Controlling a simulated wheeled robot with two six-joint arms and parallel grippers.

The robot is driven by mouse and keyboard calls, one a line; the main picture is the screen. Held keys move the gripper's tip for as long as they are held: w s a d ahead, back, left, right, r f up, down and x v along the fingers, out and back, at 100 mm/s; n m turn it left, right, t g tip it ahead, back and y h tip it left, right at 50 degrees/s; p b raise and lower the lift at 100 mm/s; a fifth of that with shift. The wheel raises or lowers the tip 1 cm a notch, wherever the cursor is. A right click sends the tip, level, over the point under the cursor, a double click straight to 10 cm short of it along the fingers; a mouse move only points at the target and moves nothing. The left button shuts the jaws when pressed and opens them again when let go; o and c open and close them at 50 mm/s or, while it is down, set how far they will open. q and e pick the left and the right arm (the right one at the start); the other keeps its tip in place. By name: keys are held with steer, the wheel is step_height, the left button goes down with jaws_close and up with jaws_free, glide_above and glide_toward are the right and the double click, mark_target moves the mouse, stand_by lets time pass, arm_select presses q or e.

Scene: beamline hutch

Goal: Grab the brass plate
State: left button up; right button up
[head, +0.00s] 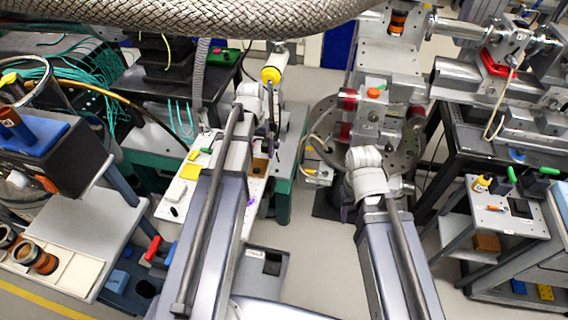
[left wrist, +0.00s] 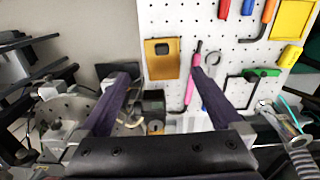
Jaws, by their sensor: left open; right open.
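The brass plate (left wrist: 161,60) is a flat, gold-brown square with a dark cutout near its top. In the head view a small brown-gold patch, likely the same plate (head: 260,166), shows beyond my left forearm. My left gripper (left wrist: 166,74) is open, its two dark purple fingers spread toward the board. The plate appears between them, left of centre and apart from them. My left gripper (head: 271,116) shows small in the head view. My right gripper (head: 347,205) is mostly hidden by its wrist, away from the board.
The pegboard (left wrist: 183,14) also carries a pink-handled tool, a yellow panel (left wrist: 292,20), a green-handled item (left wrist: 262,72) and other tools. A large round metal flange (head: 325,125) stands between my arms. A braided hose (head: 180,18) crosses the top. Crowded carts flank both sides.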

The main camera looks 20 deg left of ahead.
mark_target(257, 167)
arm_select(q)
step_height(257, 167, down, 3)
steer(key=b, duration=0.2)
steer(key=shift+w+d+r+b, duration=0.1)
steer(key=shift+b, duration=0.3)
steer(key=f+b, duration=0.2)
steer(key=s+f+b, duration=0.1)
steer(key=f+b, duration=0.1)
steer(key=shift+a+f, duration=0.1)
steer(key=shift+a, duration=0.2)
steer(key=shift+f+b, duration=0.5)
steer(key=shift+b, duration=0.1)
steer(key=shift+r, duration=0.1)
steer(key=shift+c, duration=0.2)
jaws_close()
